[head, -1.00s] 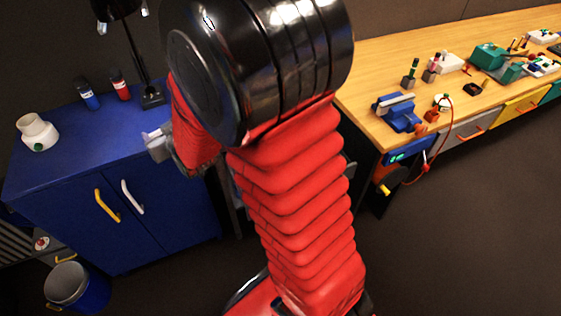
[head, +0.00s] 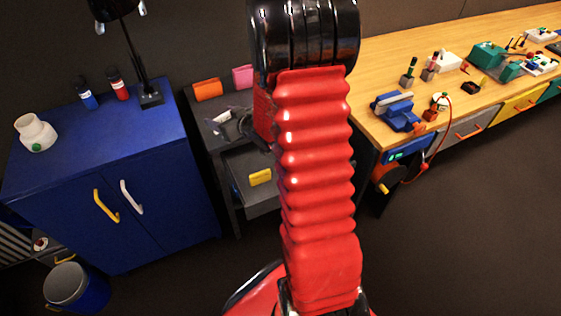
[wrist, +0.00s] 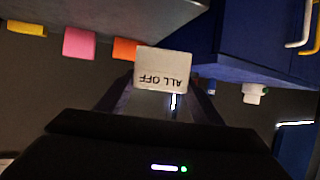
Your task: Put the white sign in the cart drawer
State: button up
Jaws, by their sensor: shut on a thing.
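My gripper (wrist: 160,102) is shut on the white sign (wrist: 165,68), whose "ALL OFF" lettering reads upside down in the wrist view. In the head view the gripper (head: 235,122) is partly hidden by my red arm, and a small pale part of the sign (head: 222,117) shows beside it. They appear in front of or above the grey cart (head: 202,116). The cart's drawer (head: 238,166) appears pulled out below them. A yellow piece (head: 260,177) shows at the drawer; I cannot tell if it lies inside.
Orange (head: 207,90) and pink (head: 243,77) blocks stand on the cart top. A blue cabinet (head: 150,155) with a lamp, bottles and a white jar is left of the cart. A wooden workbench (head: 385,65) is at right. A bin (head: 78,287) stands at lower left.

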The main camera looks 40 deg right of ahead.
jog(key=s+d+f, duration=0.4)
jog(key=s+d, duration=0.2)
jog(key=d, duration=0.1)
jog(key=s+d+f+n+y, duration=0.1)
jog(key=s+d+f, duration=0.3)
jog(key=s+d, duration=0.3)
jog(key=shift+s+d+f, duration=0.2)
jog(key=shift+s+f, duration=0.1)
jog(key=shift+f, duration=0.1)
jog(key=shift+f, duration=2.9)
jog(key=shift+f, duration=2.1)
jog(key=shift+f, duration=0.15)
jog(key=o, duration=1)
